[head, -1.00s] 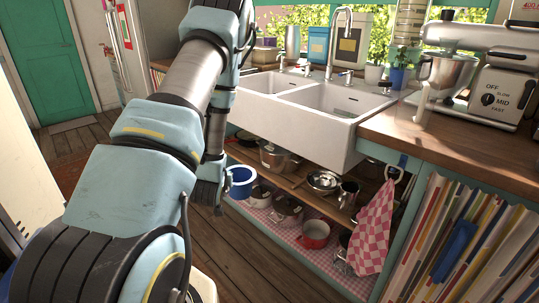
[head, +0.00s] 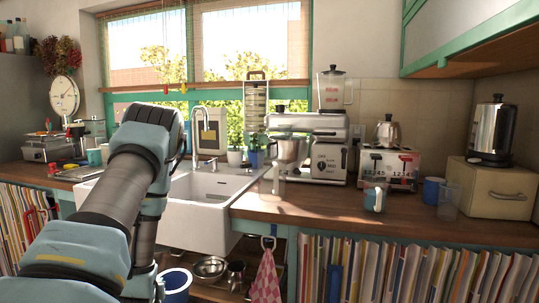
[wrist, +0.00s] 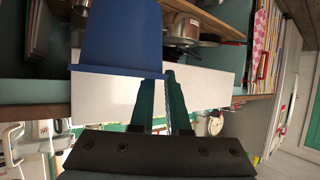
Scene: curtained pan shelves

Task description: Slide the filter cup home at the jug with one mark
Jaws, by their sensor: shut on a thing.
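A blue cup (head: 176,284) with a pale inside and rim, which looks like the filter cup, is at my gripper near the bottom edge of the head view, in front of the sink cabinet. In the wrist view the blue cup (wrist: 120,35), with a wide flange, fills the upper middle. My gripper (wrist: 160,88) is shut on it with two green fingers; their tips are partly hidden behind the flange. A blender with a clear jug (head: 333,90) stands at the back of the counter. I cannot make out which jug carries one mark.
The white sink (head: 205,205) is behind my arm. A checked towel (head: 266,275) hangs below; the front counter strip is bare.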

